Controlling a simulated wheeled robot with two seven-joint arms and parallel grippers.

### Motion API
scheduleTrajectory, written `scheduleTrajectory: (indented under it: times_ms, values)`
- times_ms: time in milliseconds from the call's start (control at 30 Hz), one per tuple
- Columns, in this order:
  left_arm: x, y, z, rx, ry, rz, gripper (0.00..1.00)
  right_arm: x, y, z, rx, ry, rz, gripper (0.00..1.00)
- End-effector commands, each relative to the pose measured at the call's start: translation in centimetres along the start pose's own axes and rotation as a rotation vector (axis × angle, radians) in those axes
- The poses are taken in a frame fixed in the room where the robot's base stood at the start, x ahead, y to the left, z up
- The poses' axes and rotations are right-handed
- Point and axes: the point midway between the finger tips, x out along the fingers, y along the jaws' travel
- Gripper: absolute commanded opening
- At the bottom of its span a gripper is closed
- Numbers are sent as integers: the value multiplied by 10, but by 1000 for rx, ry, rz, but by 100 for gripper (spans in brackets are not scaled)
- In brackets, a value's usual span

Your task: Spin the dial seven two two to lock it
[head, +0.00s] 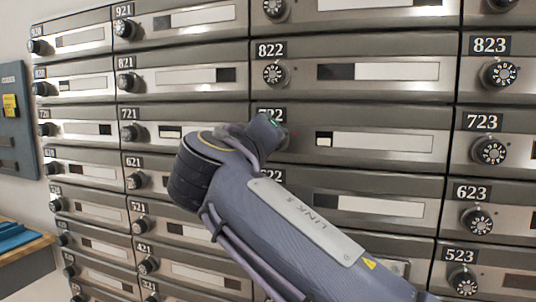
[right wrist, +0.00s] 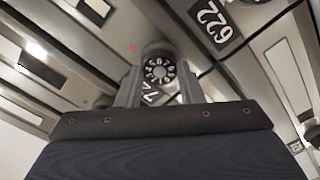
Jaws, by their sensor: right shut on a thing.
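The mailbox door labelled 722 (head: 385,143) is in the middle of the head view. My right arm covers its left part, and its label (head: 270,113) is partly hidden. The black numbered dial (right wrist: 158,69) shows in the right wrist view, between the two fingers of my right gripper (right wrist: 160,76). The fingers are shut on its sides. In the head view my right gripper (head: 272,130) is at the dial, which is mostly hidden there. The dial's exact setting is too small to read. My left gripper is not in view.
Rows of similar metal mailboxes surround it, with the 822 dial (head: 273,74) just above and the 723 dial (head: 490,151) to the right. A grey panel with a yellow note (head: 10,105) hangs at far left. A wooden surface (head: 25,245) with a blue item is at lower left.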

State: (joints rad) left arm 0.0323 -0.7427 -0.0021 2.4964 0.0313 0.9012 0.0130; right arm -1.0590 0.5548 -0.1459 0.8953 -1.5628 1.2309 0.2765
Motion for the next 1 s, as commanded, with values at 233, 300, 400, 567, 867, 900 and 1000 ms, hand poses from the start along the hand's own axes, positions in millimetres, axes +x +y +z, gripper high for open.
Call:
scheduleTrajectory:
  times_ms: [233,300,400,567,867,900,1000]
  values:
    - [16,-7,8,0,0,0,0,0,-3,2,235,0,0,11]
    - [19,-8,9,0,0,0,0,0,-3,2,301,0,0,11]
    - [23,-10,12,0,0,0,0,0,-3,2,390,0,0,11]
    - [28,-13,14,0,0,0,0,0,-2,2,519,-1,0,11]
    - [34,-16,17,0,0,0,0,0,-1,1,686,-2,0,11]
    - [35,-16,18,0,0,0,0,0,-1,1,700,-2,0,11]
    - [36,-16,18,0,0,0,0,0,-1,1,727,-2,-1,11]
